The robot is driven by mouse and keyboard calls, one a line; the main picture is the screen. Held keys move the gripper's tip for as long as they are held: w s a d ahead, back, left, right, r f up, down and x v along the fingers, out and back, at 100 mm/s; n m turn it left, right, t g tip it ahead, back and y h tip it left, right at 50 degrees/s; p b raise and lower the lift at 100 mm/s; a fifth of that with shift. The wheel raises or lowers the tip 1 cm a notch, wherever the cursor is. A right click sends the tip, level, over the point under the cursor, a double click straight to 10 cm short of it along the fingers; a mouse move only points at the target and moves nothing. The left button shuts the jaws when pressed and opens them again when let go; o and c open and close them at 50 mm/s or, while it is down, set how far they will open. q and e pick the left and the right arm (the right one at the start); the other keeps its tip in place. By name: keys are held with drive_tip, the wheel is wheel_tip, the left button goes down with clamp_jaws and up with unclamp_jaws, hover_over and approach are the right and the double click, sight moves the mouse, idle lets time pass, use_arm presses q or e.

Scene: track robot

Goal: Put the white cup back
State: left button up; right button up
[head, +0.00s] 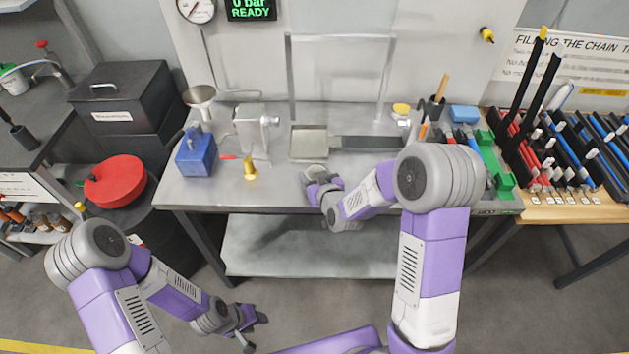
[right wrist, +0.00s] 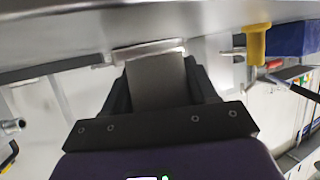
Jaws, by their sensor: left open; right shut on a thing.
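The white cup (head: 314,170) shows as a small pale rounded thing at the front edge of the steel bench (head: 280,183), at the tips of my right gripper (head: 318,184). That gripper is shut on it. In the right wrist view a plain greyish surface (right wrist: 157,82) fills the space between the dark fingers; the cup's shape is hard to make out there. I cannot tell whether the cup touches the bench top. My left gripper (head: 248,325) is open and empty, low in front of the bench.
A shallow metal tray (head: 309,143) lies behind the cup. A yellow fitting (head: 250,168), a metal stand (head: 254,135), a blue block (head: 196,152) and a funnel (head: 200,95) are to the left. Green holders (head: 500,165) are to the right.

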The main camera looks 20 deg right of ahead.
drive_tip(key=shift+w+f, duration=0.1)
drive_tip(key=shift+f, duration=0.85)
drive_tip(key=shift+r, duration=0.1)
drive_tip(key=shift+f+b, duration=0.2)
drive_tip(key=shift+b, duration=0.2)
drive_tip(key=o, duration=1)
drive_tip(key=shift+r, duration=0.15)
